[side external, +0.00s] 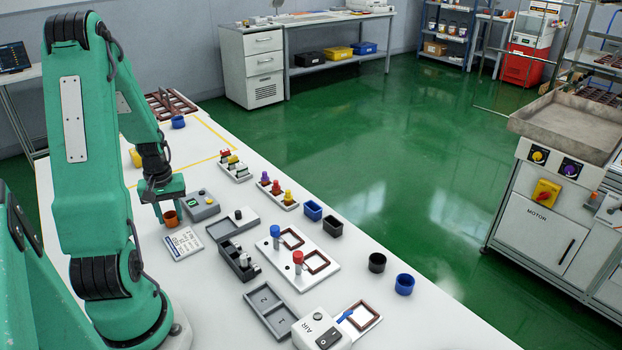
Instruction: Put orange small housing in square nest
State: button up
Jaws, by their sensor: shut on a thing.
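An orange small housing (171,220) is between the fingers of my gripper (169,210) at the left of the white table. My gripper is shut on it and points down. The housing is close to a white label card (183,243); I cannot tell whether it touches the table. Another brown square frame (375,322) lies nearer the front.
A grey device (202,205), dark block holder (238,263) and grey numbered tray (264,302) stand near the gripper. Blue rectangular (313,211), black rectangular (333,226), black round (377,263) and blue round (404,284) housings line the right edge. An AIR switch box (318,332) is in front.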

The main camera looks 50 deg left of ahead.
jog(key=shift+f, duration=0.15)
jog(key=o, duration=1)
jog(key=shift+c, duration=0.2)
jog(key=shift+r, duration=0.2)
notch_tip(320, 180, up, 12)
jog(key=shift+w+d, duration=0.1)
